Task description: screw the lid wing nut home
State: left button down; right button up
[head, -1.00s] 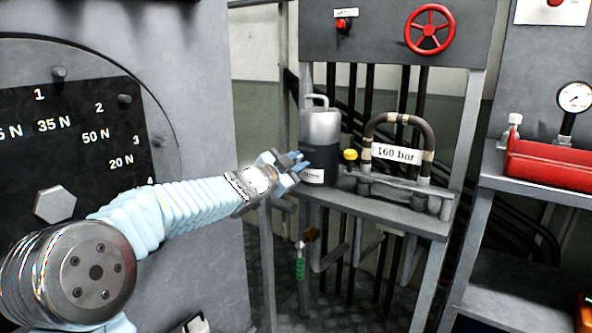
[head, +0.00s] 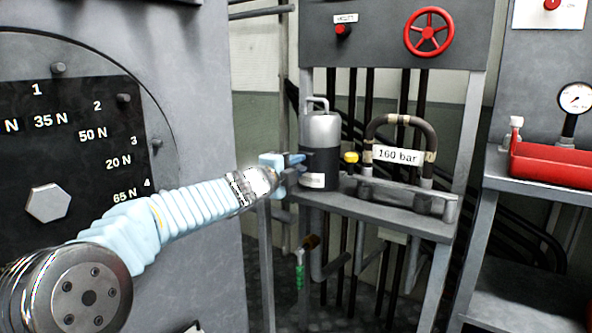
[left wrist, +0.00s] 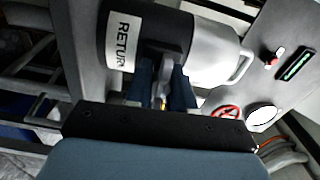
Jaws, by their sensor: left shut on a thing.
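My left gripper (head: 294,166) is at the left side of the grey and black canister (head: 320,135) on the shelf. In the left wrist view the gripper's two blue fingers (left wrist: 162,92) are closed around a small metal piece with a yellowish spot, probably the wing nut (left wrist: 161,97); the fingers hide most of it. The canister (left wrist: 212,50) lies just beyond the fingertips there, with a dark part of it behind them and a label reading "RETUR". Whether the held piece touches the canister I cannot tell. My right gripper is not in view.
A red handwheel (head: 428,31) is above. The large grey cabinet (head: 200,110) is close on the left.

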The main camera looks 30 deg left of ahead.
pick_arm(q)
jog(key=shift+f+m, duration=0.1)
jog(key=shift+m, duration=0.4)
jog(key=c, duration=1)
grip_release()
jog(key=s, duration=0.9)
jog(key=s+a+p, duration=0.1)
jog(key=s, duration=0.3)
jog(key=shift+s, duration=0.4)
